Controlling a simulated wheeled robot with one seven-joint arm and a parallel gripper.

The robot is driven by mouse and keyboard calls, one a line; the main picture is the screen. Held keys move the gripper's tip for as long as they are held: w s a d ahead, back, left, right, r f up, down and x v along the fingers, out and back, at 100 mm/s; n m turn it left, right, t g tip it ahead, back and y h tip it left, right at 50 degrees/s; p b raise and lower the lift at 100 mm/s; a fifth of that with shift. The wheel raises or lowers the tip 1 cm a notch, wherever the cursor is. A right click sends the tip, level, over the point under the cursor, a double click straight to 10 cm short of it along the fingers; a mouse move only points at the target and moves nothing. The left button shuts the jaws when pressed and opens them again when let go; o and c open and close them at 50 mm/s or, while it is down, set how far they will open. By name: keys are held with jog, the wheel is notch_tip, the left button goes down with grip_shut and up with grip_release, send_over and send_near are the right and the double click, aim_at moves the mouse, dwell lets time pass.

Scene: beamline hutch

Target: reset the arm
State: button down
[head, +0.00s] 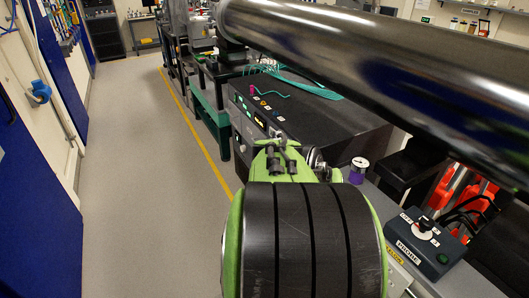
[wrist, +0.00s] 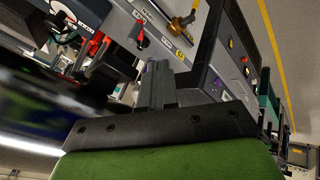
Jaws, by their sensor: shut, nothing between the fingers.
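My gripper (head: 283,158) is at the end of my green and black arm, low in the middle of the head view. It is over the near edge of a dark bench unit. In the wrist view my gripper (wrist: 158,78) shows its dark fingers together, with nothing held between them. A dark control box with a knob (head: 425,242) lies to the right of my arm in the head view. A small round gauge with a purple body (head: 358,171) stands just right of my gripper.
A long glossy dark pipe (head: 380,70) crosses the upper right above the bench. The dark bench unit (head: 330,120) carries small knobs and green cables. Red parts (head: 468,195) stand at the right. The grey floor (head: 150,170) to the left is clear, beside blue doors (head: 35,215).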

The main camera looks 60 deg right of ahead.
jog(key=w+a+r+n+t+y+p, duration=0.2)
jog(key=w+a+r+n+t, duration=0.1)
jog(key=w+a, duration=0.55)
jog(key=w+a+r+n+t+y+p, duration=0.15)
jog(key=w+a+n+t, duration=0.25)
jog(key=w+a, duration=0.45)
jog(key=s+a+r+n+y, duration=0.1)
jog(key=s+a+n, duration=0.1)
jog(key=a, duration=0.6)
jog(key=s+a+r+n+y+p, duration=0.1)
jog(key=s+a+n+y, duration=0.1)
jog(key=a, duration=0.6)
jog(key=shift+s+a+n+t, duration=0.2)
jog(key=shift+n+t, duration=0.2)
jog(key=shift+n, duration=0.4)
jog(key=shift+d+r+y, duration=0.1)
jog(key=shift+r+y, duration=0.05)
jog(key=shift+y, duration=0.1)
